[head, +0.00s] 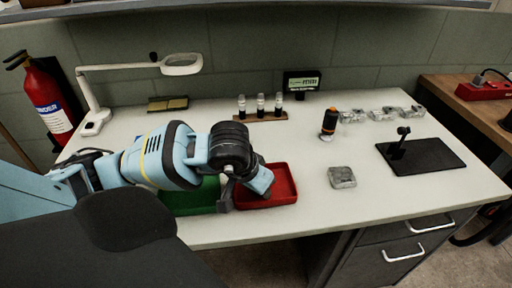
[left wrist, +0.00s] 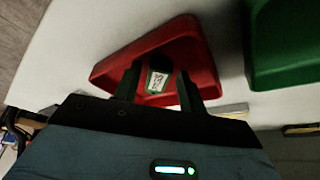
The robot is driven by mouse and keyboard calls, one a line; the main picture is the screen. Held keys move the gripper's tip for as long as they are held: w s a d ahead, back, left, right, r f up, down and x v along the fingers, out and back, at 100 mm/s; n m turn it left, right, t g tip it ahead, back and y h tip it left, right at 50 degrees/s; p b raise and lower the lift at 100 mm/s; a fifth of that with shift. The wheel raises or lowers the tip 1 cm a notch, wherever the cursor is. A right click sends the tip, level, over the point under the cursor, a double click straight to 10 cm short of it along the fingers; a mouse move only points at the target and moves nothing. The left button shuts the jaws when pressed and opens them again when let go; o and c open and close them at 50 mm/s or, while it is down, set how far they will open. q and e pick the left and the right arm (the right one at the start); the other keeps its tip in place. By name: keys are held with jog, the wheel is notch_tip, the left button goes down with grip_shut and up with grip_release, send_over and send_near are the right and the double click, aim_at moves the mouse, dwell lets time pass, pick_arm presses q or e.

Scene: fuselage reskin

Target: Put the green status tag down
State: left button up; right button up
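The green status tag (left wrist: 157,79) shows in the left wrist view as a small piece with a white printed label and green edges. It is over or in the red tray (left wrist: 110,69); I cannot tell whether it touches the tray floor. My left gripper (left wrist: 160,70) has its two fingers apart on either side of the tag, with a narrow gap seen at each side. In the head view my left gripper (head: 228,196) reaches down at the left end of the red tray (head: 284,183), and the tag is hidden there. My right gripper is not in view.
A green tray (head: 190,204) stands left of the red tray. A vial rack (head: 260,117), an orange-black device (head: 329,122), a grey block (head: 342,177) and a black stand (head: 432,157) share the bench. A magnifier lamp (head: 182,65) stands at the back left. The middle is clear.

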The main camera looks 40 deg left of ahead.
pick_arm(q)
jog(key=shift+o, duration=0.3)
jog(key=shift+r, duration=0.1)
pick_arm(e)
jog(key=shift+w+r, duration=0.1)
pick_arm(q)
jog(key=shift+r, duration=0.2)
jog(key=p+v, duration=0.1)
jog(key=v, duration=1)
jog(key=shift+s+r, duration=0.15)
jog(key=shift+r, duration=0.25)
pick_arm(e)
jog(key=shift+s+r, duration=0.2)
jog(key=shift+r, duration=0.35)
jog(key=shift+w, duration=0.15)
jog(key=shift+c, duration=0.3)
